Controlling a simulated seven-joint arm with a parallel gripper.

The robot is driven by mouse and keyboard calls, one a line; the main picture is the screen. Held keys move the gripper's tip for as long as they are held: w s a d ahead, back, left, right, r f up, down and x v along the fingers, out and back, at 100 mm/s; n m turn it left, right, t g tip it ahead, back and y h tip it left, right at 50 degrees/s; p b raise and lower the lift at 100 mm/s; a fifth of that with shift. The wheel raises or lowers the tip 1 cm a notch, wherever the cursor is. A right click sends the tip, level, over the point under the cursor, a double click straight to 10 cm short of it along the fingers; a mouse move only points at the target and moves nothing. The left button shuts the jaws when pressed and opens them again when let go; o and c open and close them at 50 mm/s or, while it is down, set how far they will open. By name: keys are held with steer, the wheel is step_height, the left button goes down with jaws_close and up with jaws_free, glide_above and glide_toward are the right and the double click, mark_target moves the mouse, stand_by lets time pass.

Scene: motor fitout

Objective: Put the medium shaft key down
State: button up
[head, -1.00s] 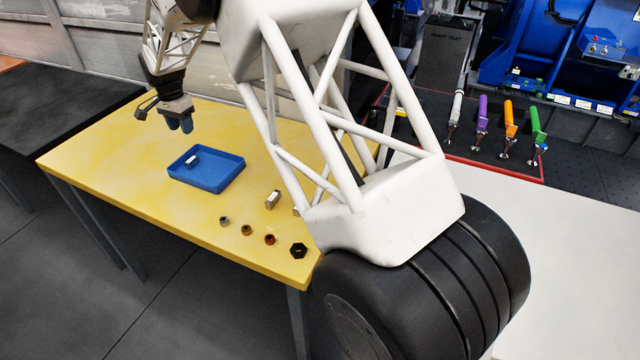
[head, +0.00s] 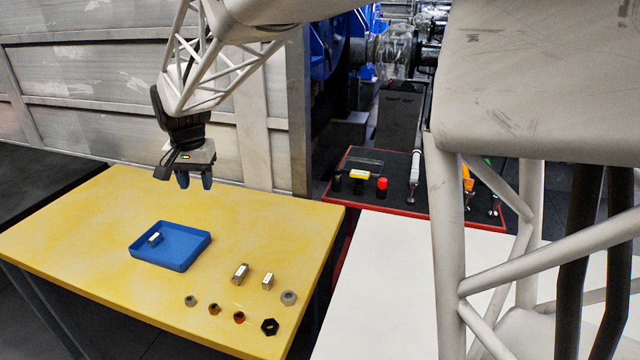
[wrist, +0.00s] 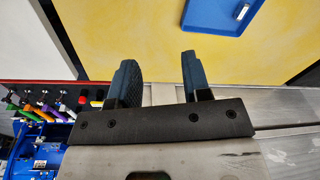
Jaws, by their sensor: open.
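A small silver block key (head: 154,239) lies in the left part of the blue tray (head: 180,265) on the yellow table. It shows in the wrist view (wrist: 242,11) inside the tray (wrist: 205,18). I cannot tell for sure that it is the medium one. Two other silver keys stand on the bare table right of the tray, a larger one (head: 240,273) and a smaller one (head: 267,281). My gripper (head: 194,182) is open and empty, above and behind the tray. In the wrist view its fingers (wrist: 158,64) are apart with nothing between them.
Several hex nuts, including a black one (head: 269,326) and a grey one (head: 288,297), lie near the table's front right. A red-edged dark mat (head: 400,203) with tools lies beyond a white surface (head: 385,285). A metal wall (head: 80,95) stands behind the yellow table (head: 80,225).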

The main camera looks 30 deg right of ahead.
steer(key=s+d+f+n, duration=0.1)
steer(key=s+d, duration=0.4)
steer(key=s, duration=1.2)
steer(key=s+d+n+t, duration=0.1)
steer(key=s+d+n, duration=0.3)
steer(key=s, duration=1.4)
steer(key=shift+s+d+f, duration=0.35)
steer(key=shift+d+f, duration=0.05)
steer(key=shift+d, duration=0.8)
